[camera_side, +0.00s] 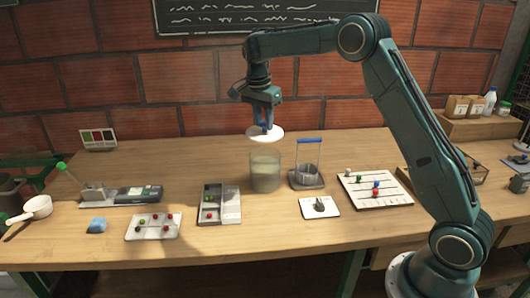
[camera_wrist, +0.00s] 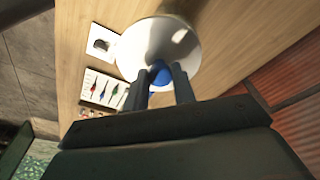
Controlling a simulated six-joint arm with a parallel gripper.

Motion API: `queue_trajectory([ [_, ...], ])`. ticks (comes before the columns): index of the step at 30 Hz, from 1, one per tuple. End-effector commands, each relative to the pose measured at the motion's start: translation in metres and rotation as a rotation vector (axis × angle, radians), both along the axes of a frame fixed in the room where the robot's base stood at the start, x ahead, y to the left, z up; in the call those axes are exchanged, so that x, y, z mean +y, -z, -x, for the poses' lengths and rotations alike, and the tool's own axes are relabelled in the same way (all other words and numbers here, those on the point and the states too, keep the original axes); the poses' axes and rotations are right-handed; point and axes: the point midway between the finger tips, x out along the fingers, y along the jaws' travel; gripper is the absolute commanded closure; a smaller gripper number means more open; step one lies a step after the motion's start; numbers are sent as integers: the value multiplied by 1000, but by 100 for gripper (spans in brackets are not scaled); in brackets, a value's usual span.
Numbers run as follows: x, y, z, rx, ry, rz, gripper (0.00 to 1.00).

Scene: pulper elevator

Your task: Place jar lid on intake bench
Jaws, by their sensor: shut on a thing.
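A round white jar lid (camera_side: 277,134) with a blue knob is held by my gripper (camera_side: 264,124), which is shut on the knob. The lid is in the air just above a clear glass jar (camera_side: 265,170), apart from its rim as far as the side view shows. The jar looks partly filled with something cloudy. In the wrist view my two fingers close on the blue knob (camera_wrist: 160,72), and the white lid (camera_wrist: 150,45) spreads beyond them, hiding what is below. The wooden bench (camera_side: 330,240) carries the jar; which part is the intake bench I cannot tell.
Bare wood is behind the jar, left and right.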

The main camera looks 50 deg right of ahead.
Motion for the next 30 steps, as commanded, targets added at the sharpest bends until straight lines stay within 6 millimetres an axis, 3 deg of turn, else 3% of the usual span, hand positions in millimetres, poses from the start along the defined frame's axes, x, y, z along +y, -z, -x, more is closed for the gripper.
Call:
queue_trajectory([
  [18, 76, 11, 81, -5, -1, -9, 96],
  [30, 87, 16, 98, -8, 3, -16, 96],
])
